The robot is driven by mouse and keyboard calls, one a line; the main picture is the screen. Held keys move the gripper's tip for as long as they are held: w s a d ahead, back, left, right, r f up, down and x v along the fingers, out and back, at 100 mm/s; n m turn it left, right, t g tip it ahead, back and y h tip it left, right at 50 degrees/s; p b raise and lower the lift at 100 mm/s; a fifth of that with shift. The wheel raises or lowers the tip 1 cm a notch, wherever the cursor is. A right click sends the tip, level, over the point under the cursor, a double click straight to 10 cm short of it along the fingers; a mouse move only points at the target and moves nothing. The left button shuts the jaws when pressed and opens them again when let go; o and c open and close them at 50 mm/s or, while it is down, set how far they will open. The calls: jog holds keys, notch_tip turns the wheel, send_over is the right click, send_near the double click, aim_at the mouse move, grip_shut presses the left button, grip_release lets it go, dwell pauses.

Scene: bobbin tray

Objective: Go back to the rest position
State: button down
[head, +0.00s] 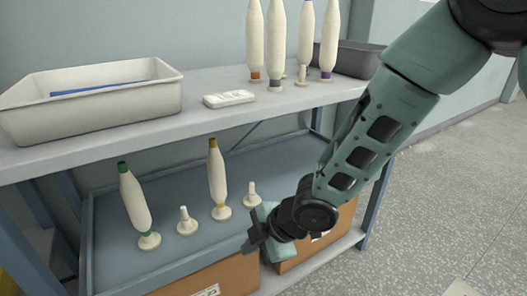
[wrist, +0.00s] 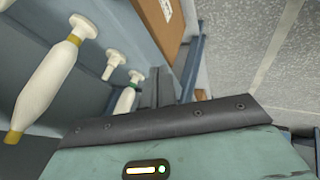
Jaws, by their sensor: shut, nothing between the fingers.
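My gripper (head: 250,246) is shut and empty, in front of the lower tray (head: 88,235) near its right front edge. In the wrist view its closed fingers (wrist: 155,88) point toward the tray. On the tray stand a green-tipped bobbin (head: 134,200) and a yellow-tipped bobbin (head: 217,175), both leaning slightly on their pegs. The wrist view also shows the yellow-banded bobbin (wrist: 48,90) and a green-banded one (wrist: 126,99), partly hidden. Two short pegs are bare, one between the bobbins (head: 186,221) and one right of them (head: 251,194).
The upper shelf (head: 215,122) holds a pale bin (head: 150,97), a white device (head: 229,98) and several bobbins (head: 276,45). A dark bin (head: 358,60) stands behind. Cardboard boxes (head: 235,275) sit below the tray. The floor (head: 455,170) at right is open.

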jog(key=s+d+r+m+g+h, duration=0.1)
jog(key=s+d+r+m+h, duration=0.2)
jog(key=s+d+r+m, duration=0.5)
jog(key=s+d+r+m+g+h, duration=0.1)
jog(key=s+d+r+m+h, duration=0.3)
jog(key=s+d+m, duration=0.55)
notch_tip(320, 180, up, 26)
jog(key=d+n+p, duration=0.1)
jog(key=p, duration=2.4)
jog(key=shift+s+r+n+y, duration=0.15)
jog(key=shift+s+n+y, duration=0.15)
jog(key=shift+n+y, duration=0.1)
jog(key=shift+d, duration=0.1)
